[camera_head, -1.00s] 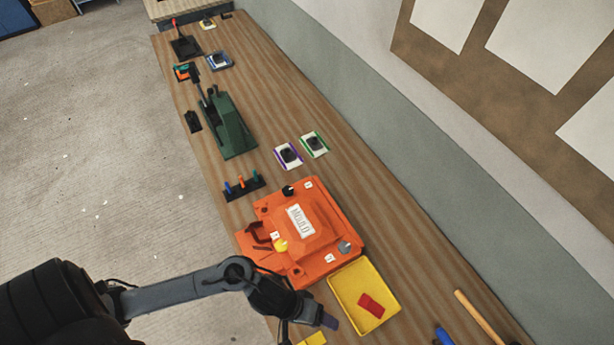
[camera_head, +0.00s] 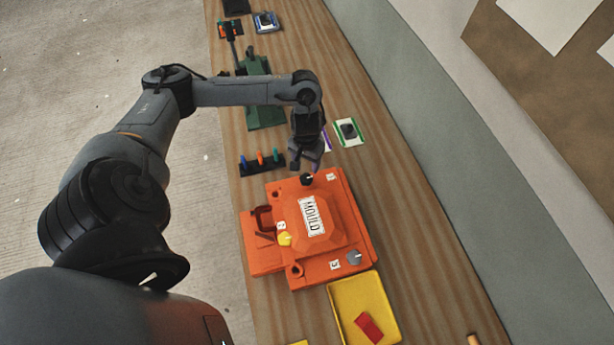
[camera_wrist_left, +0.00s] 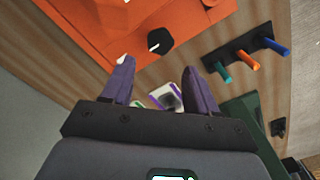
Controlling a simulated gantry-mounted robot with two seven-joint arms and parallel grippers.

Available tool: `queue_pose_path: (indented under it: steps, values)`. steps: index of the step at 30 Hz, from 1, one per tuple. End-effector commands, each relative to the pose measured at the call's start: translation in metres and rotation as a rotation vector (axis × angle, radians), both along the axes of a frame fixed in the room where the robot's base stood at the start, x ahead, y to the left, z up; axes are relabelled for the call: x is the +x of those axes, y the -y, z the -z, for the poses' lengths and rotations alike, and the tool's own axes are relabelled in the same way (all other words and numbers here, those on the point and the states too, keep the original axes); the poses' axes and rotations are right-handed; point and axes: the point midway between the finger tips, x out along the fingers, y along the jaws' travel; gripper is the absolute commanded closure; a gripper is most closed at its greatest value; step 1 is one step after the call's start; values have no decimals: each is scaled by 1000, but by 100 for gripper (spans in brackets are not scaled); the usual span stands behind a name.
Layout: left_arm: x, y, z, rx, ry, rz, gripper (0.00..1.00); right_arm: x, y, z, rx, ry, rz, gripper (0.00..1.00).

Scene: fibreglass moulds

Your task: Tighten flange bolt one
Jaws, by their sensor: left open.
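The orange mould (camera_head: 318,235), labelled MOULD, sits on the wooden bench. A black knob-like bolt head (camera_head: 306,178) stands on its far edge, and it also shows in the left wrist view (camera_wrist_left: 160,41). A yellow knob (camera_head: 285,239) and a grey knob (camera_head: 354,257) sit on other sides of the flange. Small number tags are too small to read surely. My left gripper (camera_head: 306,164) is open and empty just beyond the black bolt head. In the left wrist view its purple fingers (camera_wrist_left: 166,65) are apart, with the black bolt head ahead of the gap, untouched.
A rack with coloured pegs (camera_head: 262,162) stands left of my gripper. A green machine (camera_head: 265,113) is behind it. A green-edged card (camera_head: 348,132) lies to the right. A yellow tray (camera_head: 365,290) with a red piece is in front of the mould.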

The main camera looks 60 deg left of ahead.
Motion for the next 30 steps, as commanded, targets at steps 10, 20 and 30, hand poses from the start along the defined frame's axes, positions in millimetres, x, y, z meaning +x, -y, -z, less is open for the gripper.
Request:
queue_pose_path:
  steps: [10, 20, 30]
  values:
    - [-2, 1, 62, -3, -5, -2, 41, 2, -2, 27, 6, 4, 4, 38]
    - [-1, 1, 89, -2, -3, -1, 41, 2, -3, 33, 13, 5, 8, 38]
    - [-1, 0, 92, -1, -3, 0, 41, 2, -3, 33, 12, 5, 7, 38]
